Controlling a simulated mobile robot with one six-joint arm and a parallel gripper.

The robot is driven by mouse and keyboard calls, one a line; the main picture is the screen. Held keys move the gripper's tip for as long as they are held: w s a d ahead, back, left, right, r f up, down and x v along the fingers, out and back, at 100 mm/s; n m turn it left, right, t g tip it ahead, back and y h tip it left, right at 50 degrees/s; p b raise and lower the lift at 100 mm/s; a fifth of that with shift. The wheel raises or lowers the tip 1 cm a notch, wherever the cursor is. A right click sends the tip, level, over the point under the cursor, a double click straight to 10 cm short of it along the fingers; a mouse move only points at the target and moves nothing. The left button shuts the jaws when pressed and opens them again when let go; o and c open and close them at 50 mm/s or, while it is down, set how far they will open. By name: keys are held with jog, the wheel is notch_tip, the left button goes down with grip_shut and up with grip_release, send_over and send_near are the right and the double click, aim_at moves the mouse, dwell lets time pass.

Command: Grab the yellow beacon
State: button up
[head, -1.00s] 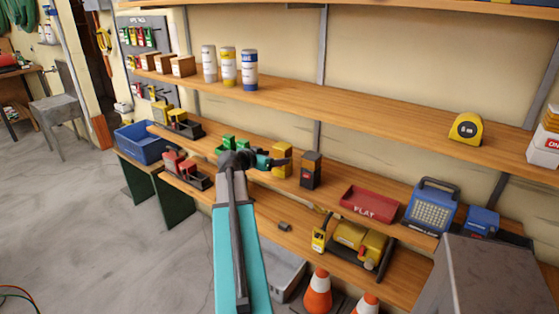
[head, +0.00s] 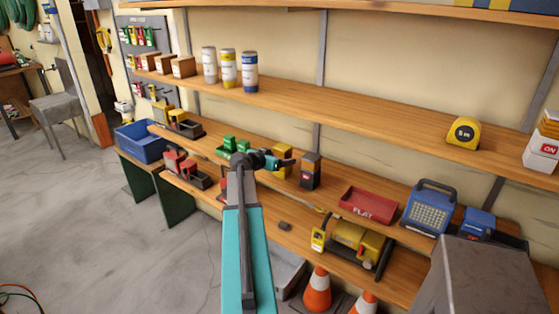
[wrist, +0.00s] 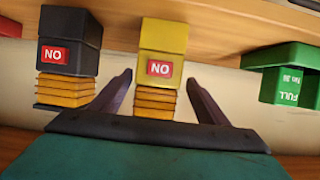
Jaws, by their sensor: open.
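A yellow beacon (head: 283,158) stands on the middle shelf, partly hidden behind my gripper (head: 284,163) in the head view. The wrist picture is upside down. There the yellow beacon (wrist: 163,38) shows a yellow block with a red label reading ON and a ribbed orange part (wrist: 155,101). My gripper (wrist: 160,80) is open and empty. Its two dark fingers lie to either side of the beacon in the picture, with gaps on both sides. I cannot tell how far they reach around it in depth.
A similar dark beacon (wrist: 70,40) stands close beside the yellow one; it also shows in the head view (head: 310,170). A red FLAT tray (head: 368,206) sits further right.

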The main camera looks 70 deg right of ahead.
jog(key=shift+s+d+f, duration=0.15)
jog(key=shift+d+f, duration=0.05)
jog(key=shift+d, duration=0.25)
jog(key=c, duration=1.6)
